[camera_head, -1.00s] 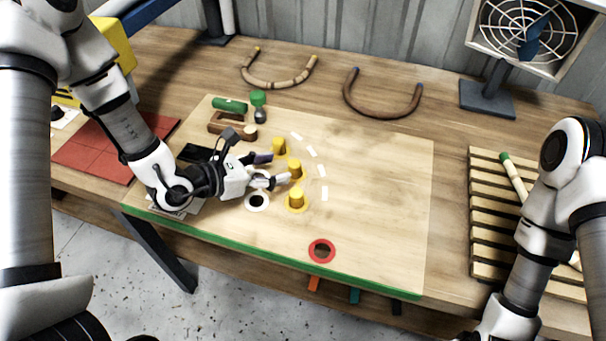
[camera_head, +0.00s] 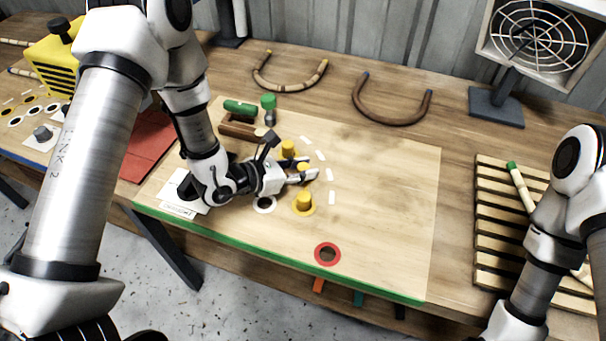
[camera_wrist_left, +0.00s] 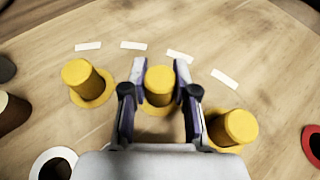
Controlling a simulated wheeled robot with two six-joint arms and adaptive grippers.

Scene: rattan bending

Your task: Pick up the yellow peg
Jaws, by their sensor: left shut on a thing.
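Three yellow pegs stand upright on the wooden board (camera_head: 385,200), each with a yellow ring at its base. My left gripper (camera_head: 307,172) is shut on the middle yellow peg (camera_head: 303,167), whose lower part is mostly hidden by the fingers in the head view. In the left wrist view the middle peg (camera_wrist_left: 159,82) sits between the two fingers (camera_wrist_left: 160,90). A second peg (camera_head: 288,148) stands behind it and shows at the left in the wrist view (camera_wrist_left: 82,76). A third peg (camera_head: 304,201) stands in front and shows at the right (camera_wrist_left: 238,128). My right gripper is out of view.
White dashes arc beside the pegs. A red-ringed hole (camera_head: 327,254) lies near the board's front edge, and a white-ringed hole (camera_head: 265,204) beside my gripper. Bent rattan pieces (camera_head: 390,112) lie behind. A slatted rack (camera_head: 495,230) is at right. The board's right half is clear.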

